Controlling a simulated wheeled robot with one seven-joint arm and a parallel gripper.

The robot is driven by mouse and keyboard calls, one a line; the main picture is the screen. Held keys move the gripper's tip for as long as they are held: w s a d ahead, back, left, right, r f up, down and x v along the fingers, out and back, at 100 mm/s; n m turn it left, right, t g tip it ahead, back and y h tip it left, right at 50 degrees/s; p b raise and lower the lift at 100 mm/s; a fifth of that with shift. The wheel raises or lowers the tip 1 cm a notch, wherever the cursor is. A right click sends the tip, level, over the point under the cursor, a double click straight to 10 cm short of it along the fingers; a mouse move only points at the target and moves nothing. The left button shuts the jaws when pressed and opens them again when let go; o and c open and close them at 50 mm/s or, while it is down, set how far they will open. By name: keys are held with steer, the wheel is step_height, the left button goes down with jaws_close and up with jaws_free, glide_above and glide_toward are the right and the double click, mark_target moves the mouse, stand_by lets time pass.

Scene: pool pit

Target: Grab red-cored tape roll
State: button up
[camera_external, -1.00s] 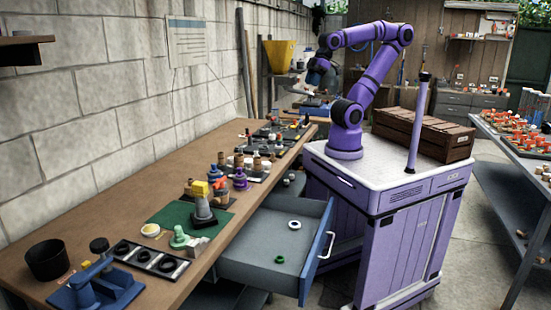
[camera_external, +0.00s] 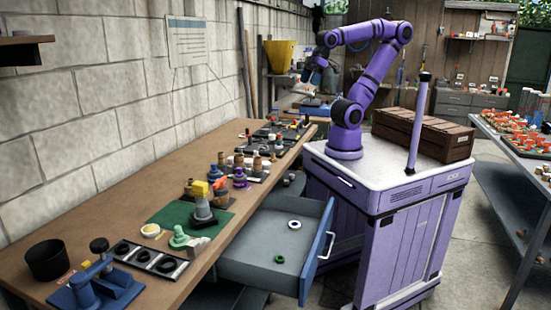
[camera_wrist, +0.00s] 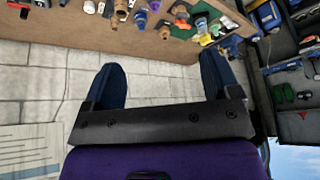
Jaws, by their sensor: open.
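I cannot make out a red-cored tape roll for certain in either view. A small white ring-shaped roll (camera_external: 294,224) lies in the open drawer (camera_external: 262,237) in the external view; its core colour is too small to tell. My gripper (camera_wrist: 161,74) is open, its two blue fingers wide apart with nothing between them in the wrist view. In the external view my gripper (camera_external: 311,73) is raised above the far end of the workbench, well away from the drawer.
The long wooden workbench (camera_external: 62,222) carries several small parts, a green mat (camera_external: 172,213) and a black cup (camera_external: 48,260). A green piece (camera_external: 279,259) also lies in the drawer. A wooden crate (camera_external: 425,133) stands beside my arm. A block wall (camera_external: 120,100) runs behind the bench.

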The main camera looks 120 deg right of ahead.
steer(key=w+d+m+g, duration=0.2)
steer(key=w+d+m, duration=1.1)
steer(key=w+d, duration=0.8)
steer(key=d+f+m, duration=0.4)
steer(key=d+f, duration=0.1)
steer(key=d, duration=0.6)
steer(key=d+f+m, duration=0.4)
steer(key=d+f, duration=0.1)
steer(key=d, duration=0.6)
steer(key=m+g, duration=0.3)
steer(key=m, duration=0.6)
glide_above(243, 136)
steer(key=d, duration=0.1)
step_height(243, 136, down, 23)
steer(key=f, duration=0.5)
steer(key=shift+s+d+f, duration=0.1)
steer(key=shift+d, duration=0.1)
steer(key=shift+w+a+f, duration=0.1)
steer(key=shift+w+f, duration=0.05)
steer(key=shift+f, duration=1.2)
steer(key=shift+w+f, duration=0.1)
steer(key=shift+f, duration=1.25)
steer(key=c, duration=1)
